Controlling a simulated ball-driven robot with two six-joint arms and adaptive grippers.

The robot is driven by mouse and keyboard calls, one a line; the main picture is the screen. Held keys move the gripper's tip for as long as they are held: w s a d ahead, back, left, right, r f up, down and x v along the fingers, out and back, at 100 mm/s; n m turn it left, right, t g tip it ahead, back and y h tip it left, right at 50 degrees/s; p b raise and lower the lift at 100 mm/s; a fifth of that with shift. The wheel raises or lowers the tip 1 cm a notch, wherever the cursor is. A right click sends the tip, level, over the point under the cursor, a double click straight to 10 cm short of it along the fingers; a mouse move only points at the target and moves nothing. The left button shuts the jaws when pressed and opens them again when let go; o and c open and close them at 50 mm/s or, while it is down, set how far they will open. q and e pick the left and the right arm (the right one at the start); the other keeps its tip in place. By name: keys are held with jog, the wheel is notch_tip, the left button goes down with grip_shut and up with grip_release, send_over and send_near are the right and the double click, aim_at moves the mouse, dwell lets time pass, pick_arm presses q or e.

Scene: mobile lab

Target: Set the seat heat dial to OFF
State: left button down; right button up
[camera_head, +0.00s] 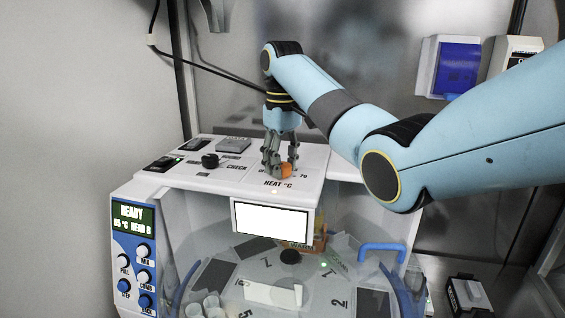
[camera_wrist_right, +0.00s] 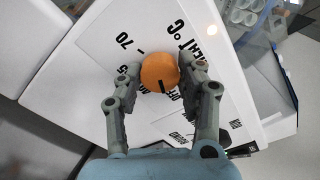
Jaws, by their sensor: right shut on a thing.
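The heat dial is an orange round knob (camera_head: 286,171) on the white top of the machine, behind the printed "HEAT °C" label. In the right wrist view the orange knob (camera_wrist_right: 159,70) carries a dark pointer line on its lower edge, near the printed "OFF". A "70" mark is printed at its upper left. My right gripper (camera_head: 281,168) points down from above and is shut on the knob. In the right wrist view its two fingers (camera_wrist_right: 157,82) sit on either side of the knob. My left gripper is not in view.
A black knob (camera_head: 210,160) by the label "CHECK" and a black switch (camera_head: 163,163) are on the same top, left of the gripper. A green display (camera_head: 133,218) reads "READY". Below are a white lit panel (camera_head: 270,220) and a numbered round tray (camera_head: 325,285).

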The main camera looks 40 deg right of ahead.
jog(key=shift+n, duration=0.7)
jog(key=o, duration=1.2)
jog(key=shift+c, duration=0.2)
